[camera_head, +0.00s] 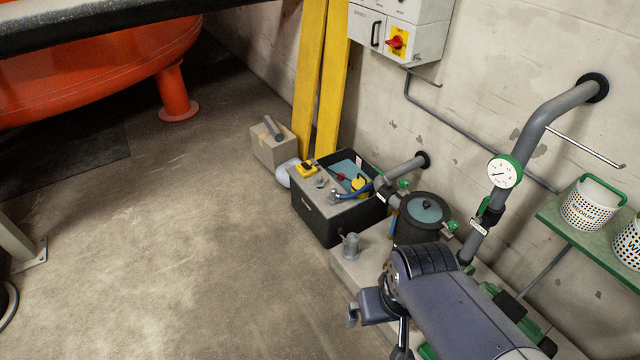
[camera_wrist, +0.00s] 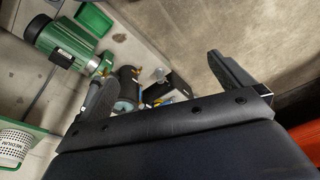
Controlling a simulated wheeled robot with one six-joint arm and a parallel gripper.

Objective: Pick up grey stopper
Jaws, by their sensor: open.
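A grey stopper (camera_head: 351,245), a short cylinder with a narrower top, stands upright on the pale concrete plinth (camera_head: 350,268), near its left corner. A small pale grey shape in the wrist view (camera_wrist: 161,74) appears to be the same stopper, beyond my fingertips. My gripper (camera_wrist: 165,88) is open, its two dark fingers wide apart with nothing held between them. In the head view my gripper is partly hidden by my arm, in front of the stopper and apart from it.
A black crate (camera_head: 318,220) with tools and a dark round pot (camera_head: 418,235) stand behind the stopper. A grey pipe with a gauge (camera_head: 505,172) rises at right. A green shelf (camera_head: 580,235) holds white baskets.

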